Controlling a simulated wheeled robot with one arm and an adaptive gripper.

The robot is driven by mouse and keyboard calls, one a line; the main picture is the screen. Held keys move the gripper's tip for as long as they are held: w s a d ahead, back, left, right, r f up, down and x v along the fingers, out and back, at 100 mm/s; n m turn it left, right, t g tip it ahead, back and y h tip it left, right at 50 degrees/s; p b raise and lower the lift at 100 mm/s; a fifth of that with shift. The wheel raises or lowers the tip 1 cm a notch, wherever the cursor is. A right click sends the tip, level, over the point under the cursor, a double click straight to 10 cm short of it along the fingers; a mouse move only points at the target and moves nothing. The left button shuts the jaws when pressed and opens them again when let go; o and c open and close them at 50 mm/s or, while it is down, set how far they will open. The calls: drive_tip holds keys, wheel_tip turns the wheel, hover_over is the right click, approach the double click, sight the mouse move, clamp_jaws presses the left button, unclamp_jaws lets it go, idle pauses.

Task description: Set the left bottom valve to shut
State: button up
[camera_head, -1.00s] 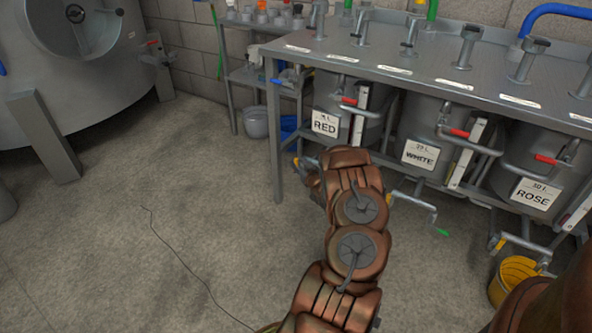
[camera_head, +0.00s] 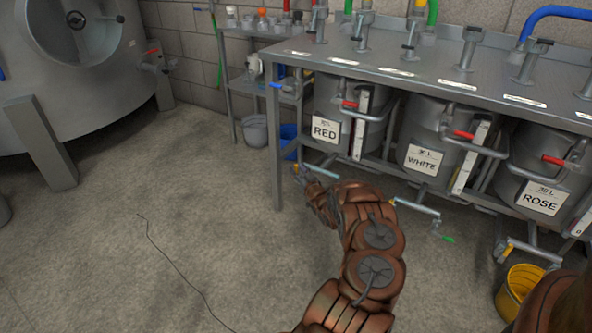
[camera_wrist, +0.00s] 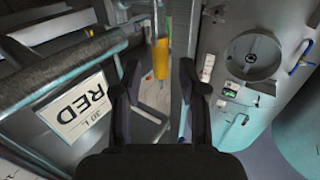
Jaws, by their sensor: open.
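The left bottom valve shows under the RED tank (camera_head: 324,128) in the head view, as a pale pipe (camera_head: 322,172) with a small yellow part at its left end. In the wrist view a yellow handle (camera_wrist: 161,60) hangs down from a grey pipe, upright in the picture. My gripper (camera_wrist: 159,72) is open, with one dark finger on each side of the handle's line in that view. I cannot tell whether the handle is between the fingers in depth; no contact shows. In the head view my arm's end reaches the valve and partly hides it.
The WHITE tank (camera_head: 423,158) and ROSE tank (camera_head: 541,195) stand to the right under the steel bench (camera_head: 440,75), with similar low pipes jutting out. A bench leg (camera_head: 275,150) stands close left of the valve. A yellow bucket (camera_head: 515,290) is at lower right.

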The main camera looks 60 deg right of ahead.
drive_tip(key=shift+b+x, duration=0.35)
drive_tip(key=shift+x, duration=0.7)
drive_tip(key=shift+w+d, duration=0.1)
drive_tip(key=shift+w, duration=0.1)
drive_tip(key=shift+c, duration=0.4)
clamp_jaws()
